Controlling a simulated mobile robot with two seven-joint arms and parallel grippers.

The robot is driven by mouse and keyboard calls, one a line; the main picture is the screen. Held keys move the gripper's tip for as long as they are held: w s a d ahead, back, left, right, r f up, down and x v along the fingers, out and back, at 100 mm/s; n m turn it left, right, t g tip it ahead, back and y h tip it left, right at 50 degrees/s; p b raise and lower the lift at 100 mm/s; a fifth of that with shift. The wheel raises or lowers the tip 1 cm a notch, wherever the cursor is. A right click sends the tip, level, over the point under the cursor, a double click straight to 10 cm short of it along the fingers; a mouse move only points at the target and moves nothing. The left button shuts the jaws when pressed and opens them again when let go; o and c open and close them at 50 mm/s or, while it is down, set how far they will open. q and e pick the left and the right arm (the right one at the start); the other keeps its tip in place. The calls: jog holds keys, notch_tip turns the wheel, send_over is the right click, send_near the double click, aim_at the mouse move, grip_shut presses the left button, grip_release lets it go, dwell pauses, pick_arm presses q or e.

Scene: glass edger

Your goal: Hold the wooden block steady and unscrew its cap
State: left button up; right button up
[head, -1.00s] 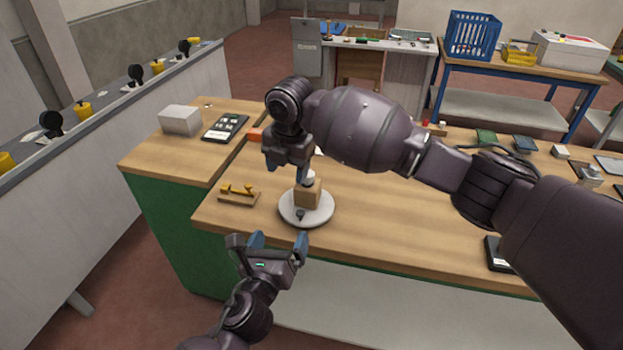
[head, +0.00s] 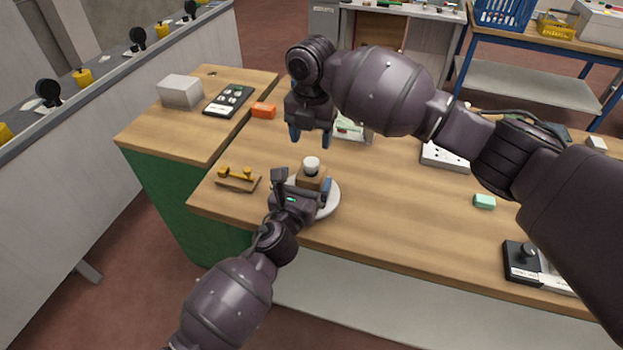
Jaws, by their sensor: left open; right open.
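The wooden block (head: 312,178) stands on a round white plate (head: 331,203) near the front edge of the bench. Its white cap (head: 311,164) sits on top. My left gripper (head: 302,187) is open at the near side of the block, with its fingers to the left and right of it. The gripper hides the block's lower front and part of the plate, and I cannot tell whether the fingers touch the block. My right gripper (head: 310,138) is open and empty, pointing down, above and behind the cap and apart from it.
A small wooden stand with yellow parts (head: 238,179) lies left of the plate. An orange block (head: 263,110), a black panel (head: 229,100) and a grey box (head: 181,92) are further back left. The bench right of the plate is mostly clear, with a green block (head: 484,202) beyond.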

aim_at(309, 171)
pick_arm(q)
jog(key=shift+x, duration=2.25)
jog(key=shift+c, duration=0.2)
